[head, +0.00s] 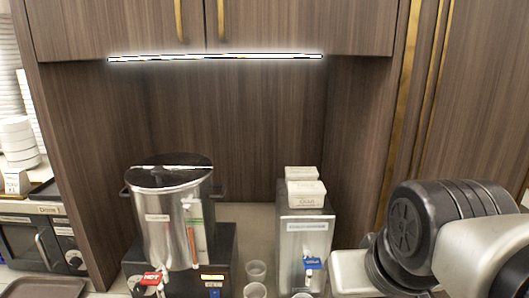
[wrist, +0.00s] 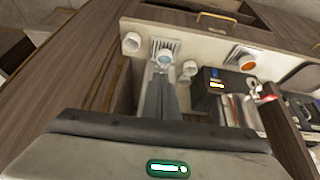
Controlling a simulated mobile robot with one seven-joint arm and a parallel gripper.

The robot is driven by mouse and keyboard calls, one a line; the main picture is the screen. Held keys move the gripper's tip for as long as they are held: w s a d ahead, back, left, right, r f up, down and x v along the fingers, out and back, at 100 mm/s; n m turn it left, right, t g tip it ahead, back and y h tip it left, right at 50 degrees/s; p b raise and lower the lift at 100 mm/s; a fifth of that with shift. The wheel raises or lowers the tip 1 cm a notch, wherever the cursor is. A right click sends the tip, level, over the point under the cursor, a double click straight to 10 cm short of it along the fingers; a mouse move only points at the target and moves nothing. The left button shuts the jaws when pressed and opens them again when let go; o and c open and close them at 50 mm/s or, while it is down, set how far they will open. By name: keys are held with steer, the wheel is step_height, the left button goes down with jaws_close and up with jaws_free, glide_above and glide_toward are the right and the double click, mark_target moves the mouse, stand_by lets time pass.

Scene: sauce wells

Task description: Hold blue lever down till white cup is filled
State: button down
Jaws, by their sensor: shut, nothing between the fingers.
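The blue lever (head: 313,263) is on the front of a steel box dispenser (head: 306,240) in the head view. Below it, at the bottom edge, the rim of a pale cup (head: 302,295) shows. In the wrist view a round cup with a bluish middle (wrist: 165,58) sits on a drip tray (wrist: 166,44); its fill level is unclear. My gripper (wrist: 160,80) is shut and empty, its grey fingers pointing toward that cup. I cannot tell if it touches the lever, which I cannot make out in the wrist view. The head view does not show my gripper.
A steel urn (head: 170,215) with a red lever (head: 152,279) stands left of the dispenser. Two clear cups (head: 256,271) stand between them. Small white boxes (head: 306,193) top the dispenser. Cabinets (head: 300,25) hang above, and wooden panels (head: 365,140) flank the alcove.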

stand_by(0.5)
step_height(320, 180, up, 5)
steer(key=n+g+p, duration=0.1)
steer(key=n+g, duration=0.5)
steer(key=n, duration=1.2)
glide_above(313, 262)
steer(key=shift+f, duration=0.15)
step_height(313, 262, down, 14)
steer(key=shift+a+f, duration=0.1)
